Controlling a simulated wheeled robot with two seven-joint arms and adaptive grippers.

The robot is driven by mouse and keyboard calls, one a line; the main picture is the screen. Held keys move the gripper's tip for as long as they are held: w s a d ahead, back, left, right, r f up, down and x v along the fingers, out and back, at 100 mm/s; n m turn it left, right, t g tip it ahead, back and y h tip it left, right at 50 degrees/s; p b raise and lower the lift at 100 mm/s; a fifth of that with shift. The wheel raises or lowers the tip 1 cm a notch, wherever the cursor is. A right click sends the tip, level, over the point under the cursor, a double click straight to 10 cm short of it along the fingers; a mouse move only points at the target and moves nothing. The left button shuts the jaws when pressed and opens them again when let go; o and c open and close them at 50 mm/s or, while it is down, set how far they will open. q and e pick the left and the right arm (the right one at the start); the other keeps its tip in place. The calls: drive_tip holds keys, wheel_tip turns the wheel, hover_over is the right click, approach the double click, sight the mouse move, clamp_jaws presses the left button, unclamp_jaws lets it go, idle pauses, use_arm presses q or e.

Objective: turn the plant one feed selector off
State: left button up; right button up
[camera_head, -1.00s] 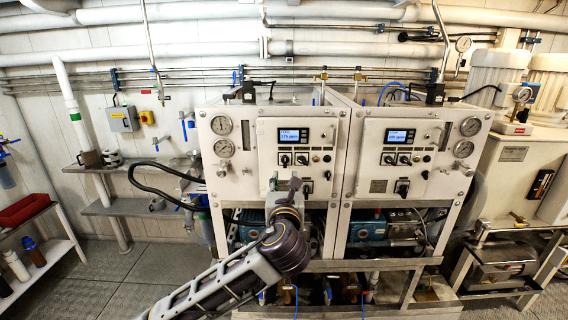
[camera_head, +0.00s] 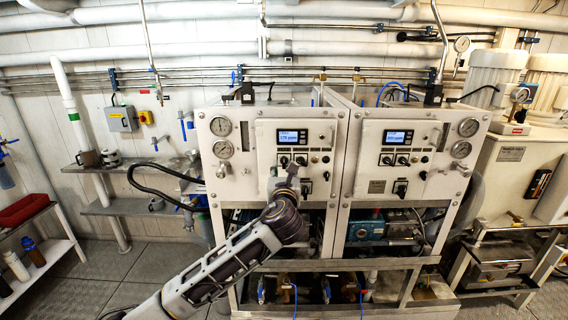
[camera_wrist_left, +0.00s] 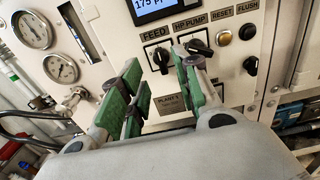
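The plant one panel (camera_head: 262,140) is the left white cabinet front, with a lit display. Its feed selector (camera_wrist_left: 160,58) is a black knob under the FEED label in the left wrist view. Its handle stands near upright in that view; the exact setting is hard to read. My left gripper (camera_wrist_left: 158,75) is open, with green-padded fingers to the left and right below the feed selector. The knob shows in the gap beyond the fingertips, and I see no clear contact. In the head view my left gripper (camera_head: 290,175) is in front of the panel's lower part. My right gripper is out of view.
The HP pump selector (camera_wrist_left: 198,47) is close to the right finger. The reset button (camera_wrist_left: 223,38), flush button (camera_wrist_left: 249,33) and another black knob (camera_wrist_left: 250,66) are further right. The plant two panel (camera_head: 400,150) stands right of plant one. Gauges (camera_head: 221,126) are on the left.

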sight(284, 161)
use_arm(q)
drive_tip(key=shift+w+p, duration=0.35)
drive_tip(key=shift+w, duration=2.65)
clamp_jaws()
